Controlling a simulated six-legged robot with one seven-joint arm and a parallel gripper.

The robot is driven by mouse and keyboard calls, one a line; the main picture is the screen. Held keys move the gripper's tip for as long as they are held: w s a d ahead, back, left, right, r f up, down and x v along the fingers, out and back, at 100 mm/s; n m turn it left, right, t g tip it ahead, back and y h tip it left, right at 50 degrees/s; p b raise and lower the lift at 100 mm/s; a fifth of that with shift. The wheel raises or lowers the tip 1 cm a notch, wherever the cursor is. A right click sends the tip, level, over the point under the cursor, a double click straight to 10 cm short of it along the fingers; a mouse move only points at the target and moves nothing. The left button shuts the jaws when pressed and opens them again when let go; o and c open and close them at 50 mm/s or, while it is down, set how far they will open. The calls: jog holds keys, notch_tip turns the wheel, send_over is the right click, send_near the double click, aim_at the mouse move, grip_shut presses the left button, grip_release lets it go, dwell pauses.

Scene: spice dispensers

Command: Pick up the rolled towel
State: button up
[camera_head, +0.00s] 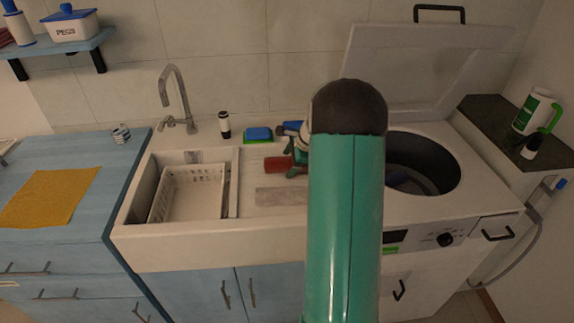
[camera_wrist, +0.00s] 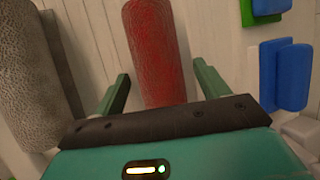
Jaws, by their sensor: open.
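A red rolled towel (camera_head: 278,164) lies on the white ribbed drainboard beside the sink. In the wrist view the red towel (camera_wrist: 156,50) runs away from me between the two green fingers. My gripper (camera_wrist: 161,72) is open, with one finger on each side of the towel's near end. Gaps show on both sides, and contact cannot be told. A grey roll (camera_wrist: 27,70) lies to the left in the wrist view; it seems to be the grey piece (camera_head: 282,195) in front of the red one. My arm hides part of the drainboard in the head view.
A sink with a white basket (camera_head: 190,192) is left of the drainboard. A blue and green sponge (camera_head: 258,135) lies behind the red towel. A tap (camera_head: 178,95) and small bottle (camera_head: 224,124) stand behind. The open washing machine (camera_head: 425,160) is at right.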

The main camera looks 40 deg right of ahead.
jog(key=c, duration=1.2)
jog(key=shift+r, duration=0.1)
